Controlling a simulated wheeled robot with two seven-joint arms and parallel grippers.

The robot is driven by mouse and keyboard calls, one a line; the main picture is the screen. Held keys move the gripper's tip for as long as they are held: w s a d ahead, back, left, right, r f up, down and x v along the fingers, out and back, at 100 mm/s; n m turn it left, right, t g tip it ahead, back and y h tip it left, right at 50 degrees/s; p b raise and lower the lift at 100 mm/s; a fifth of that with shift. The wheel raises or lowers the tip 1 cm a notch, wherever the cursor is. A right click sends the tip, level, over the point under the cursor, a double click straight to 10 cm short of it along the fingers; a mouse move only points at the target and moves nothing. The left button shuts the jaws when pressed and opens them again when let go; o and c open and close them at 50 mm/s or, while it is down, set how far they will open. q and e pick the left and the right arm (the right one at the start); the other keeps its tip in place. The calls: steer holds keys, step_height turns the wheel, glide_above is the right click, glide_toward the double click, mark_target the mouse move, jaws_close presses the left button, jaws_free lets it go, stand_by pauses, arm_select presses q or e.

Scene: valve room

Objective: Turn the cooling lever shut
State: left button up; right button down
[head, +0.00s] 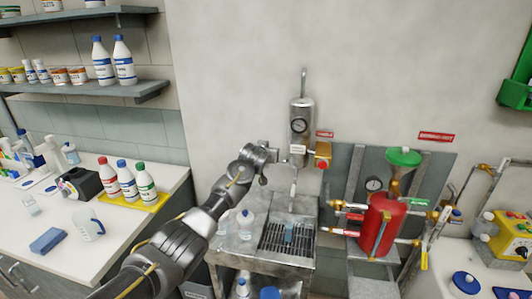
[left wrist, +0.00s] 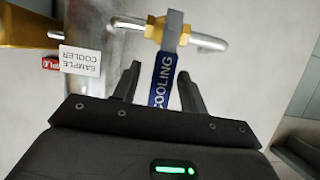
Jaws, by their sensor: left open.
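The cooling lever (left wrist: 161,88) has a blue sleeve marked COOLING and hangs from a brass-fitted valve (left wrist: 168,32) on a thin metal pipe in the left wrist view. My left gripper (left wrist: 159,75) is open, with one finger on each side of the lever. Gaps show between the lever and both fingers. In the head view my left gripper (head: 264,153) is just left of the metal sample cooler (head: 302,118), and it hides the lever there. My right gripper is in neither view.
A steel sink with a grate (head: 288,240) stands below the cooler. A red cylinder (head: 377,225) with pipes stands further right. A white bench (head: 90,255) with bottles is on the left.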

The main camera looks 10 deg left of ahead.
arm_select(q)
steer(key=shift+s+r, duration=0.15)
steer(key=b+v, duration=0.2)
steer(key=v, duration=0.8)
steer(key=shift+s+b, duration=0.25)
steer(key=shift+b, duration=0.1)
